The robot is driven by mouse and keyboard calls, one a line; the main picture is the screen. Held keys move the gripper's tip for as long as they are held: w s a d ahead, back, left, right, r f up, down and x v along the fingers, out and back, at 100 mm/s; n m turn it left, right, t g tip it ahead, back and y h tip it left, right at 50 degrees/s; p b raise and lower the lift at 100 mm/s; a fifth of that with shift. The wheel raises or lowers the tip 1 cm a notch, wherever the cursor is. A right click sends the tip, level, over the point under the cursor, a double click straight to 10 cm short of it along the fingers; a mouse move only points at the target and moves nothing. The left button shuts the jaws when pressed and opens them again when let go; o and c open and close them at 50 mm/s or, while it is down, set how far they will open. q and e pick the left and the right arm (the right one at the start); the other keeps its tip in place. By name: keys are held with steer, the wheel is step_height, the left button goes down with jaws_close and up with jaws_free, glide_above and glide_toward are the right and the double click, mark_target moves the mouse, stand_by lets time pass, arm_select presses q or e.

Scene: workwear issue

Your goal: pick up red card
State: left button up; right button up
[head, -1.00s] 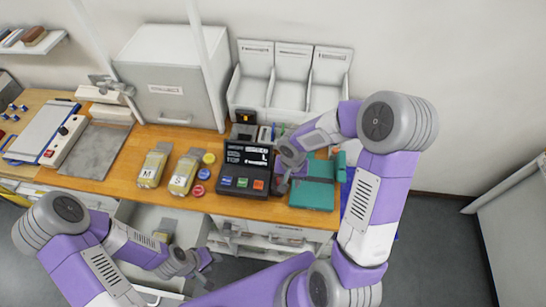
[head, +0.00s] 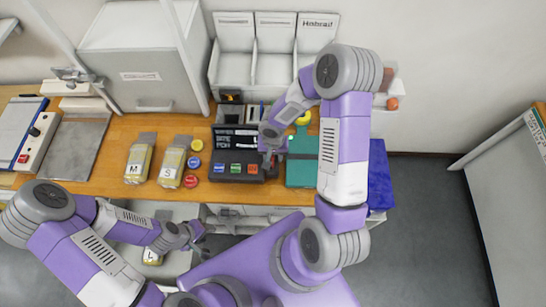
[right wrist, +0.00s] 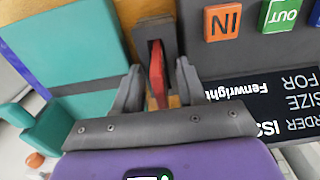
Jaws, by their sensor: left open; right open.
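A thin red card (right wrist: 157,75) stands on edge in a dark grey holder (right wrist: 155,32) beside the black terminal, seen in the right wrist view. My right gripper (right wrist: 160,88) is open, with one finger on each side of the card; I cannot tell whether either touches it. In the head view my right gripper (head: 270,160) is at the right side of the black terminal (head: 235,140), and the card is hidden or too small to make out. My left gripper (head: 203,240) is open and empty, in front of the bench by an open drawer.
The terminal has blue, green and orange buttons (head: 253,169). A teal folder (head: 302,165) lies right of it. Packets labelled M (head: 138,165) and S (head: 172,165) and several coloured discs (head: 190,181) lie to the left. White bins (head: 275,68) stand behind.

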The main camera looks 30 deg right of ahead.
steer(key=shift+w, duration=0.1)
jaws_close()
